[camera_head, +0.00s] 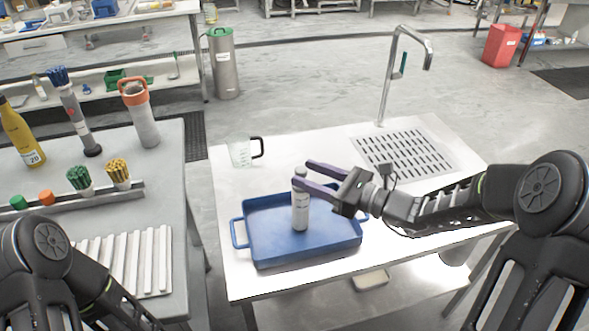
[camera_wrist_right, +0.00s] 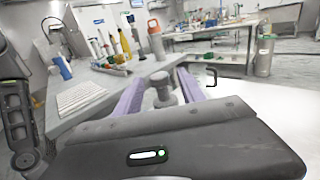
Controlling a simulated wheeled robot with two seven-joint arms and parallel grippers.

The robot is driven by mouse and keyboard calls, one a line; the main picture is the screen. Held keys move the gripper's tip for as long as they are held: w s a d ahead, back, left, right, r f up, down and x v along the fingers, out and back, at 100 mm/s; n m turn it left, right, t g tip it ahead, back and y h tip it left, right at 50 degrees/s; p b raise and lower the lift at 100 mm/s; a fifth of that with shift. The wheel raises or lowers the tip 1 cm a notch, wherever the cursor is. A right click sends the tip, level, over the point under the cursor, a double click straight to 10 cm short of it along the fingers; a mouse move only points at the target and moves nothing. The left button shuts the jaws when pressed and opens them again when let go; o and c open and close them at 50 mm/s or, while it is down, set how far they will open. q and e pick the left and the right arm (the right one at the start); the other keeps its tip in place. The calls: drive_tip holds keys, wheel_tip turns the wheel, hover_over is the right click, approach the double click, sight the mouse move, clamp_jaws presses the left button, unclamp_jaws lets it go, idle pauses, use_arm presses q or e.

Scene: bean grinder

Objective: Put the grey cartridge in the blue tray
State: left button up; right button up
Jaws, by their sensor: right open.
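The grey cartridge (camera_head: 300,210) stands upright in the blue tray (camera_head: 262,248), near the middle of its floor. My right gripper (camera_head: 303,174) is open, and its two purple fingers lie on either side of the cartridge's upper part. In the right wrist view the cartridge's top (camera_wrist_right: 161,84) shows between the spread fingers (camera_wrist_right: 160,80), with a gap on each side. The tray rests on the white table. My left arm shows at the lower left, but its gripper is out of view.
A clear jug (camera_head: 241,152) with a black handle stands behind the tray. A sink grate (camera_head: 405,152) and tap (camera_head: 388,85) are at the back right. The grey table (camera_head: 165,200) on the left holds bottles, a ribbed white panel (camera_head: 130,262) and small brushes. White tabletop is free around the tray.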

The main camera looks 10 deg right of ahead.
drive_tip(key=v, duration=0.6)
drive_tip(key=shift+s+d, duration=0.25)
